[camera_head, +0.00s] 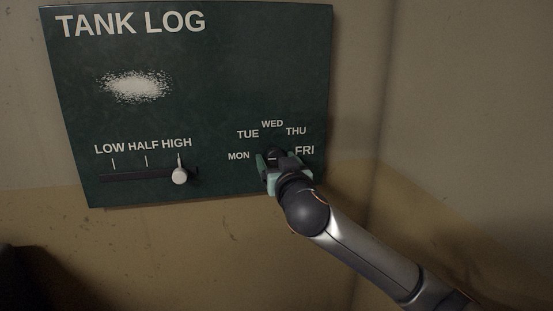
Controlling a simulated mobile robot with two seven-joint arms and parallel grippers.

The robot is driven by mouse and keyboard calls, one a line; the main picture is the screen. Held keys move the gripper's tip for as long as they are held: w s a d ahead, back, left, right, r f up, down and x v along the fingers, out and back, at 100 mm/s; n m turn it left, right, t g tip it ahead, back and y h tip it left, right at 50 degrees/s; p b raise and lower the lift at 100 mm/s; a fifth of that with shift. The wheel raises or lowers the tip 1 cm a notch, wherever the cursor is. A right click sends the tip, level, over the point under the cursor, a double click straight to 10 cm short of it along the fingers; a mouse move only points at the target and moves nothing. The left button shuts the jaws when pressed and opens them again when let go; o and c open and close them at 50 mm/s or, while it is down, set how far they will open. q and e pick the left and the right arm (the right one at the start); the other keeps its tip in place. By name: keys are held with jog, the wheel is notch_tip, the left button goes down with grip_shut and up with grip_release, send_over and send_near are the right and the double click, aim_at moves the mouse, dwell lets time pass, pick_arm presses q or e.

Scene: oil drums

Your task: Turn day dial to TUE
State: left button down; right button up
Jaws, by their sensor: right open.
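The day dial (273,154) is a small dark knob on the green TANK LOG board (225,65), below an arc of day labels. The labels run MON, TUE (247,134), WED, THU, FRI from left to right. My right gripper (272,160) is open at the dial, with its fingers on either side of the knob. The gripper hides most of the dial, and I cannot tell which day it points to or whether the fingers touch it. My left gripper is not in view.
A slider with a round white knob (179,176) sits at the HIGH mark, left of the dial. A white smudge (136,86) lies on the board's upper left. The board hangs on a beige wall (200,250), and a wall corner is to the right.

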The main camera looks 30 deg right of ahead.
grip_shut()
dwell(0.8)
